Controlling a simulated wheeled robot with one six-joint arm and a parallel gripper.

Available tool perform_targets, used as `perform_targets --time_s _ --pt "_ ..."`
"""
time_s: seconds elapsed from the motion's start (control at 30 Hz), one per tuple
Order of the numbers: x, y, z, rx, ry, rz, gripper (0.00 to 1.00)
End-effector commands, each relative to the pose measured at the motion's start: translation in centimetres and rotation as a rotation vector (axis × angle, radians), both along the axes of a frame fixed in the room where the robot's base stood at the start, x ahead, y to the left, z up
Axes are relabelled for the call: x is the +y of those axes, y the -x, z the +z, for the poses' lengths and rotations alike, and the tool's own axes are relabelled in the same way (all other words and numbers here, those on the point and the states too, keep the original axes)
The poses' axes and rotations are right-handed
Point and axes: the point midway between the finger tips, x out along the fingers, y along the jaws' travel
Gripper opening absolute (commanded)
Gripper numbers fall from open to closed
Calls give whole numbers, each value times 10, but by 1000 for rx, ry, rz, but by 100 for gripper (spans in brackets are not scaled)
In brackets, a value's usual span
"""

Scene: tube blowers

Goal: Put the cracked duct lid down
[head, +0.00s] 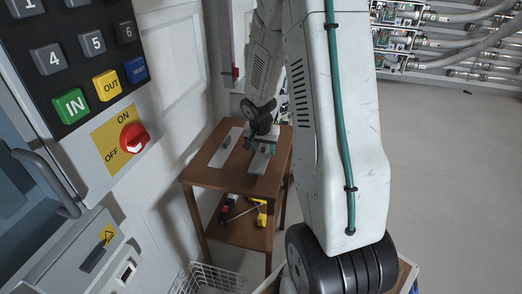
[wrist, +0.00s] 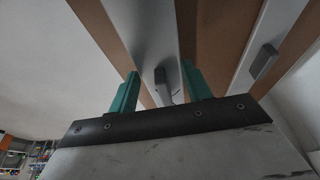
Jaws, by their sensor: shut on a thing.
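My gripper (head: 267,149) is over the right part of the small brown table's top. In the wrist view its two green fingers (wrist: 162,90) are on either side of a grey handle on a long pale lid (wrist: 152,35), and it is shut on this lid. The held lid (head: 259,162) is at the tabletop in the head view; I cannot tell whether it touches the wood. A second pale lid (head: 225,148) with a grey handle lies to its left. It also shows at the right of the wrist view (wrist: 272,40). I can make out no crack on either lid.
The brown table (head: 205,176) has a lower shelf with a yellow tool (head: 261,212) and a red-and-black tool (head: 227,208). A wire basket (head: 208,280) stands in front. A keypad panel (head: 75,60) with a red switch is at the left. Open floor lies to the right.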

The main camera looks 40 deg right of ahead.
Motion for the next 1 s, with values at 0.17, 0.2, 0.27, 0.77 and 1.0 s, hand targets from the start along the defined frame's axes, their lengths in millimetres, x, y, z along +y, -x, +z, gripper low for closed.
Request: perform_targets --time_s 0.17,0.2,0.27,0.77,1.0 --pt "-15 -19 -2 -1 0 -3 22" --pt "-16 -21 -2 -1 0 -3 22" --pt "-19 -24 -3 0 0 -3 22" --pt "-22 -27 -38 0 0 -4 22" --pt "-22 -27 -38 0 0 -4 71"
